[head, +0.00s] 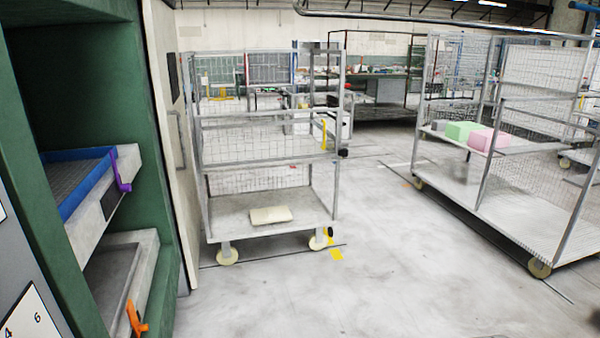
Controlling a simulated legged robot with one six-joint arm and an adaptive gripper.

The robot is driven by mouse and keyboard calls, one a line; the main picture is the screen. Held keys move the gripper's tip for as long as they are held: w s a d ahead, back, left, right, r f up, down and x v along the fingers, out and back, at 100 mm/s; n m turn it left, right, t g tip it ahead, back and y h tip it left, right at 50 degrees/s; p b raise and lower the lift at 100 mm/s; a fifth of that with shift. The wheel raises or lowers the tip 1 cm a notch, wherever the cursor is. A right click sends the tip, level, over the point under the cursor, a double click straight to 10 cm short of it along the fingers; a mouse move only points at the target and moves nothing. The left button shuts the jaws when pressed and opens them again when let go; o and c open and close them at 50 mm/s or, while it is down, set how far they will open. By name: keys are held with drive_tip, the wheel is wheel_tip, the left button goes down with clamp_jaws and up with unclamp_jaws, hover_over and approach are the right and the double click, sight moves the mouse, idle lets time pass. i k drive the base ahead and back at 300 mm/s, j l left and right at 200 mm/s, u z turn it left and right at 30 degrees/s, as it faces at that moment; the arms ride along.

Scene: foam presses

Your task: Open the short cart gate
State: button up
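A short wire-mesh cart (213,160) stands left of centre on small cream wheels. A mesh panel (262,140) spans its middle height between two horizontal rails. I cannot tell whether this panel is the gate or whether it is latched. A small yellow part (324,134) and a black part (343,153) sit at the cart's right-hand post. A beige block (270,215) lies on the cart's bottom deck. My gripper is not in view.
A longer mesh cart (515,215) stands at right, carrying green and pink blocks (462,130). A green press rack (150,110) with blue-edged (75,200) and grey trays fills the left. Open concrete floor (370,270) lies between the carts and in front.

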sight(197, 118)
drive_tip(key=i, duration=2.95)
drive_tip(key=i+u, duration=0.2)
drive_tip(key=i, duration=0.3)
drive_tip(key=i+l+u, duration=0.2)
drive_tip(key=i, duration=0.35)
